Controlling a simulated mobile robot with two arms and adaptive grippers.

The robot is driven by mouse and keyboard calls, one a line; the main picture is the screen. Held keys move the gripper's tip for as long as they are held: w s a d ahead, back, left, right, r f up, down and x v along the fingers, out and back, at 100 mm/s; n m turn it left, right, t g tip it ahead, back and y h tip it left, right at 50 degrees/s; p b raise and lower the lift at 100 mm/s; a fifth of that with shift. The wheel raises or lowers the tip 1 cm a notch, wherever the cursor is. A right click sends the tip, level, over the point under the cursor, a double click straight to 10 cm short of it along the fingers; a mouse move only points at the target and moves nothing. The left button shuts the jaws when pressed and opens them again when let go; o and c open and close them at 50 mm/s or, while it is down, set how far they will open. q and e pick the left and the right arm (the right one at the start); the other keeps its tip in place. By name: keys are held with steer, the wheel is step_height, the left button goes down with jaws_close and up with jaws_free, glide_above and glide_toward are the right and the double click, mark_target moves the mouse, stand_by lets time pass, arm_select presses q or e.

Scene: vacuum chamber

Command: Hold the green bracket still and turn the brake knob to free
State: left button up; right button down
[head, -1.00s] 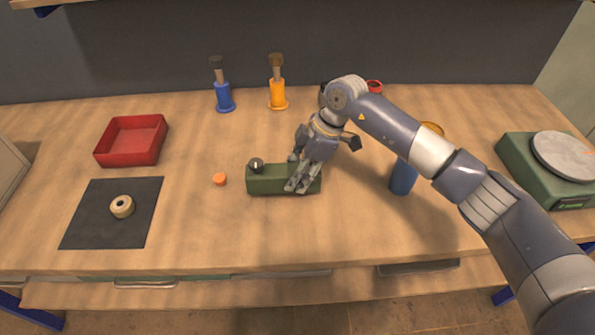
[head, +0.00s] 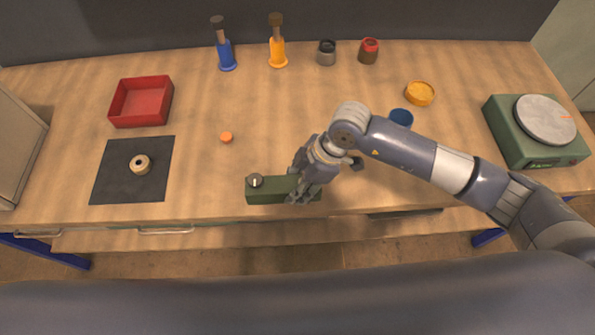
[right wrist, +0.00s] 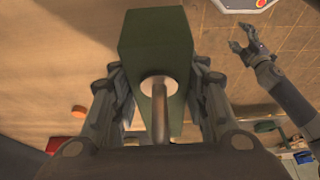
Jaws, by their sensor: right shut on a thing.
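The green bracket (head: 268,191) is a long block near the front edge of the bench in the head view. A round dark knob (head: 255,181) with a pale mark sits on its left end; I cannot read its setting. My right gripper (head: 304,195) is shut on the bracket's right part. In the right wrist view the bracket (right wrist: 153,40) lies between the fingers, with a pale disc and metal rod (right wrist: 159,90) on it. I cannot tell whether the bracket touches the bench. My left gripper (right wrist: 243,42) shows open and empty in the right wrist view.
An orange disc (head: 226,138) lies behind the bracket. A black mat (head: 112,180) with a beige ring (head: 140,163) and a red tray (head: 118,116) are left. A blue cup (head: 401,118) and green scale (head: 510,147) are right. The bench middle is mostly clear.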

steer(key=shift+w, duration=0.1)
stand_by(0.3)
steer(key=shift+w+d+f+b, duration=0.1)
steer(key=shift+w+f+b, duration=0.2)
steer(key=shift+w+b, duration=0.7)
steer(key=shift+w+f+b, duration=0.35)
steer(key=shift+w, duration=1.25)
steer(key=shift+w+d+f+b, duration=0.1)
steer(key=shift+w+f+b, duration=0.2)
steer(key=shift+w+b, duration=0.7)
steer(key=shift+w+d+f+b, duration=0.1)
steer(key=shift+w+f+b, duration=0.2)
steer(key=shift+w+b, duration=0.8)
steer(key=shift+w+d+f+b, duration=0.1)
steer(key=shift+w+f+b, duration=0.3)
steer(key=shift+w, duration=1.4)
steer(key=shift+w+f+b, duration=0.25)
steer(key=shift+w+b, duration=0.55)
steer(key=shift+w, duration=0.65)
steer(key=shift+f, duration=0.1)
steer(key=shift+s+f, duration=0.1)
steer(key=shift+f, duration=0.25)
steer(key=c, duration=0.9)
jaws_free()
steer(key=shift+c, duration=0.2)
